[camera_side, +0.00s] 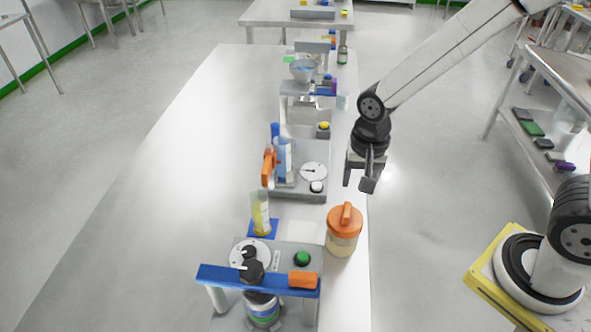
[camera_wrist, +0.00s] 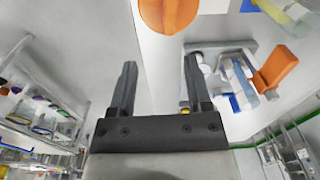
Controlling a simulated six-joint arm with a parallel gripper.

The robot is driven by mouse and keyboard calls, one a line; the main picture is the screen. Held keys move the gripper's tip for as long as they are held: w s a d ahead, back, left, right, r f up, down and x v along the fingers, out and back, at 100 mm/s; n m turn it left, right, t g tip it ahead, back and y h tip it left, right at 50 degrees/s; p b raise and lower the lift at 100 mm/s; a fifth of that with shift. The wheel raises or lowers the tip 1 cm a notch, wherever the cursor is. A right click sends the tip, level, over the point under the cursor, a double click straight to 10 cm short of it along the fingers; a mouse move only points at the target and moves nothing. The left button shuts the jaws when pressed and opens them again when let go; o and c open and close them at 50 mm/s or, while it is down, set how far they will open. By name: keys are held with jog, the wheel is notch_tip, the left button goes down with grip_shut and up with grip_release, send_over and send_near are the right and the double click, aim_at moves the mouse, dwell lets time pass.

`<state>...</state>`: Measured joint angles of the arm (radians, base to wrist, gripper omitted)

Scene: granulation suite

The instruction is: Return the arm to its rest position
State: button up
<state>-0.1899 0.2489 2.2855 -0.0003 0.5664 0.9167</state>
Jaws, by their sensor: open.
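My gripper (camera_side: 363,177) hangs in the air by the right edge of the long white table (camera_side: 180,170), pointing down. It is above and behind the orange-lidded jar (camera_side: 342,240) in the side view. In the wrist view the two dark fingers (camera_wrist: 160,85) are spread apart with nothing between them. The orange lid (camera_wrist: 168,12) shows beyond the fingers at the top of the wrist view, apart from them.
A grey station with a dial (camera_side: 313,172) and an orange clamp (camera_side: 269,165) stands left of my gripper. A blue-barred station (camera_side: 258,279) is at the front. A yellow vial (camera_side: 261,212) stands on a blue pad. A shelf rack (camera_side: 545,130) is at right. The table's left side is clear.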

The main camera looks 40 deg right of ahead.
jog(key=s+d+r+n+t, duration=0.1)
jog(key=s+d+n+t, duration=0.1)
jog(key=s+d+n, duration=0.2)
jog(key=shift+s+d+r+n, duration=0.25)
jog(key=shift+d+n, duration=0.9)
jog(key=shift+n, duration=1.05)
